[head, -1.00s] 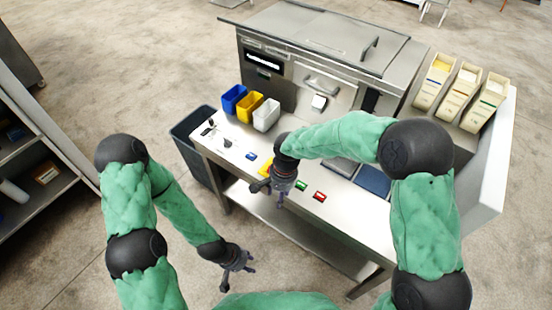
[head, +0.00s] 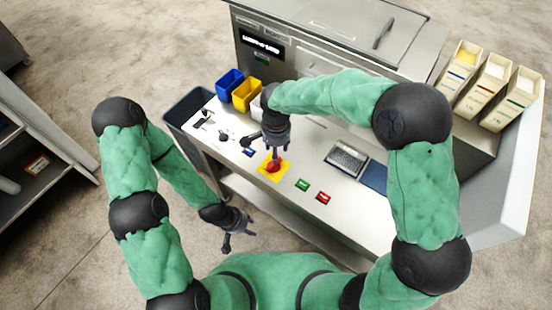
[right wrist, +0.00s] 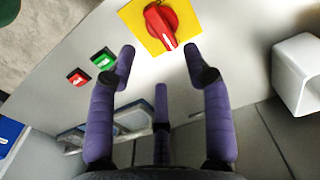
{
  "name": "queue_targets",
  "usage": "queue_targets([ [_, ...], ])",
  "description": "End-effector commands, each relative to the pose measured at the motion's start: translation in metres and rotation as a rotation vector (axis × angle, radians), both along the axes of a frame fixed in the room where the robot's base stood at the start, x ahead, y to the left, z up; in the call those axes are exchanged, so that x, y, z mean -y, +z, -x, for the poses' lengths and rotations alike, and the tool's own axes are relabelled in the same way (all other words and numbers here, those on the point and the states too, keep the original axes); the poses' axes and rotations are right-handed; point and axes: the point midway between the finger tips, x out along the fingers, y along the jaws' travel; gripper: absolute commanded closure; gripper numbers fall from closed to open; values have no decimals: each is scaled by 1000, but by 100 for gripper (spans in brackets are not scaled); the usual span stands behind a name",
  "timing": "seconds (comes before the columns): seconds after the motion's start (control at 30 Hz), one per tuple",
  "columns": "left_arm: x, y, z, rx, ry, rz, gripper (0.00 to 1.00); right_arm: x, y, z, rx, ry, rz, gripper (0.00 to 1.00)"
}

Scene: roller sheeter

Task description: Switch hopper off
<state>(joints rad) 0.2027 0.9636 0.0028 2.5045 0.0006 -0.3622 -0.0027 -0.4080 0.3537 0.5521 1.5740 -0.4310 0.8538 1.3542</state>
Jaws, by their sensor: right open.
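A red rotary knob (head: 274,167) sits on a yellow plate (head: 264,172) on the machine's light grey front panel. In the right wrist view the knob (right wrist: 160,24) lies just beyond my fingertips, its handle slanting. My right gripper (head: 277,152) points down above the knob in the head view. In the wrist view the right gripper (right wrist: 159,62) has its fingers spread, with nothing between them. A green button (head: 303,185) and a red button (head: 323,197) are right of the knob. My left gripper (head: 240,230) hangs in front of the panel with fingers apart, holding nothing.
Blue (head: 230,84) and yellow (head: 247,95) bins stand behind the panel's left part; a white bin (right wrist: 298,75) shows in the wrist view. A small blue part (head: 248,152) and black levers (head: 208,118) are left.

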Motion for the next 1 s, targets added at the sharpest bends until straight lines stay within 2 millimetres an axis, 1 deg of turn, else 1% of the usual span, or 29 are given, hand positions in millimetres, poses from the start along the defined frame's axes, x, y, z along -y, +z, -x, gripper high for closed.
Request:
queue_targets([
  [0.03, 0, -6, 0, 1, 0, 0, 60, 1, -14, 1, -3, 0, 1, 50],
  [0.1, 0, -9, -1, 1, 0, 0, 60, 1, -27, 1, -3, 1, 1, 50],
  [0.33, 0, -18, -1, 1, 0, 0, 60, 0, -58, 0, -1, 1, 0, 50],
  [0.5, 0, -20, -1, 2, 1, 0, 60, 0, -68, 0, -1, 0, -1, 50],
  [0.8, 0, -20, -1, 2, 1, 0, 60, 0, -69, 0, 1, 1, -1, 50],
  [0.83, 0, -20, -1, 2, 1, 0, 60, 0, -69, 0, 1, 1, -1, 52],
  [0.87, 0, -20, -1, 2, 1, 0, 60, 0, -69, 0, 1, 1, -1, 61],
  [0.9, 0, -20, -1, 2, 1, 0, 60, 0, -69, 0, 1, 1, -1, 72],
  [0.97, 0, -20, -1, 2, 1, 0, 60, 0, -69, 0, 1, 1, -1, 89],
  [1.0, 0, -20, -1, 2, 1, 0, 60, 0, -69, 0, 1, 1, -1, 100],
])
